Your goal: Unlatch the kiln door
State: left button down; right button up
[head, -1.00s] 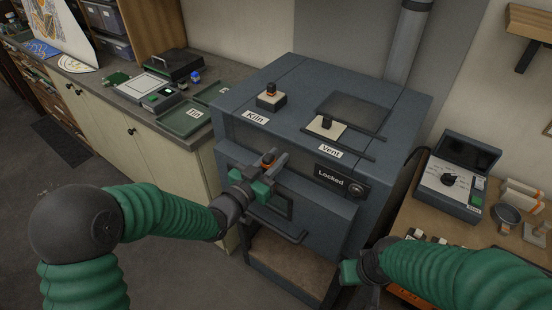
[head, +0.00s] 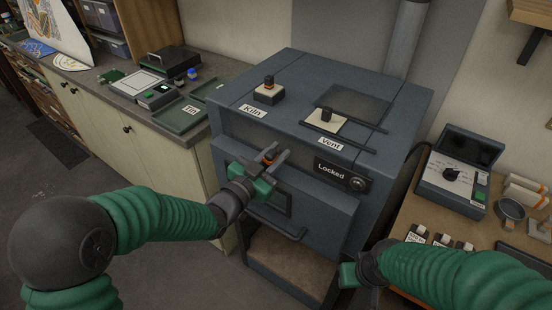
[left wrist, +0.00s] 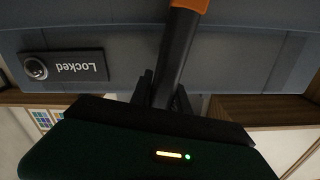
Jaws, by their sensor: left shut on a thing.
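The grey kiln (head: 330,215) stands in the middle of the head view, its front door closed. A panel on its front reads "Locked" (head: 330,171), with a round metal fitting at its end; the panel also shows upside down in the left wrist view (left wrist: 75,67). The latch lever is dark with an orange end (head: 269,157); it runs up between my fingers in the left wrist view (left wrist: 177,55). My left gripper (head: 266,174) is shut on this lever, at the door's upper front. My right gripper (head: 357,273) hangs apart from the kiln's lower right; its jaws are unclear.
Labelled Kiln (head: 267,94) and Vent (head: 326,121) controls sit on the kiln top. A door handle bar (head: 275,226) juts out below my left gripper. A bench with a control box (head: 453,180) stands right; a counter with trays (head: 180,113) stands left.

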pick_arm(q)
jog(key=f+m+b, duration=0.1)
jog(key=m+b, duration=0.3)
jog(key=b, duration=0.2)
jog(key=s+d+f+m+b, duration=0.1)
jog(key=f+m+b, duration=0.1)
jog(key=m+b, duration=0.2)
jog(key=s+d+f+m+b, duration=0.1)
jog(key=m+b, duration=0.4)
jog(key=b, duration=0.5)
jog(key=shift+d+f, duration=0.25)
jog(key=shift+f, duration=0.05)
jog(key=shift+m+b, duration=1.2)
jog(key=shift+b, duration=0.2)
jog(key=c, duration=1.6)
grip_release()
jog(key=o, duration=0.4)
jog(key=shift+s+a+r, duration=0.1)
jog(key=shift+s+r, duration=0.05)
jog(key=shift+s, duration=0.05)
jog(key=shift+c, duration=0.2)
